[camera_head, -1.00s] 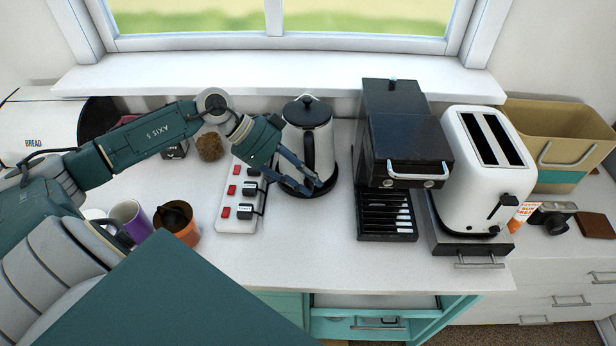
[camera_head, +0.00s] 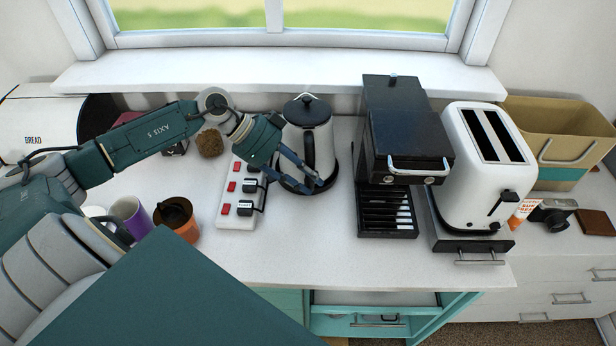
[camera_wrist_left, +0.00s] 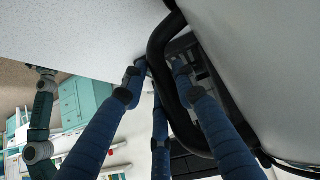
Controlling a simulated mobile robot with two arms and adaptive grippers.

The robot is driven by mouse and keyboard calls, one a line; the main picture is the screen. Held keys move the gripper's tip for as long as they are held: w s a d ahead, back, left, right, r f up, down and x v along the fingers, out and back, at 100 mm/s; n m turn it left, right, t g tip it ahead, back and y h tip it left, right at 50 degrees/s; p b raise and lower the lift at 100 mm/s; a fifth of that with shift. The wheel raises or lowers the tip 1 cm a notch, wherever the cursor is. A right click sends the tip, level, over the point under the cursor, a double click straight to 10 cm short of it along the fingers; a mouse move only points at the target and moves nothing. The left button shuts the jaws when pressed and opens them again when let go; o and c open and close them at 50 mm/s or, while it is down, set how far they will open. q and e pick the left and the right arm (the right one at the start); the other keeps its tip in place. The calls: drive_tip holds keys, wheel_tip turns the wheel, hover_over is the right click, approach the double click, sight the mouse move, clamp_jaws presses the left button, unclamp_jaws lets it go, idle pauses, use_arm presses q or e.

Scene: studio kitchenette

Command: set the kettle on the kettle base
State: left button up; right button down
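The kettle (camera_head: 297,140), pale with a black lid and handle, stands upright at the back of the counter. The dark rim of the kettle base (camera_head: 291,188) shows around its bottom; the contact between them is hidden. My left gripper (camera_head: 318,184) is at the kettle's handle, low on its front side. In the left wrist view the black handle (camera_wrist_left: 157,55) passes between the blue fingers of my left gripper (camera_wrist_left: 160,75), which look spread with a small gap beside it. A teal arm of mine shows at that view's left edge, its dark end too small to read.
A white power strip (camera_head: 235,208) with red switches lies left of the kettle. A black coffee machine (camera_head: 405,135) and a white toaster (camera_head: 485,170) stand to its right. A purple mug (camera_head: 130,215) and an orange mug (camera_head: 178,220) stand at left. The front counter is clear.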

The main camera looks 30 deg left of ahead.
use_arm(q)
drive_tip(key=shift+s+f, duration=0.1)
drive_tip(key=shift+f, duration=0.1)
drive_tip(key=p+v, duration=0.3)
drive_tip(key=v, duration=0.1)
drive_tip(key=shift+r+p, duration=0.3)
drive_tip(key=p+v, duration=0.5)
drive_tip(key=v, duration=0.1)
drive_tip(key=shift+a+r, duration=0.25)
drive_tip(key=shift+a, duration=0.05)
drive_tip(key=shift+s, duration=0.1)
idle(0.6)
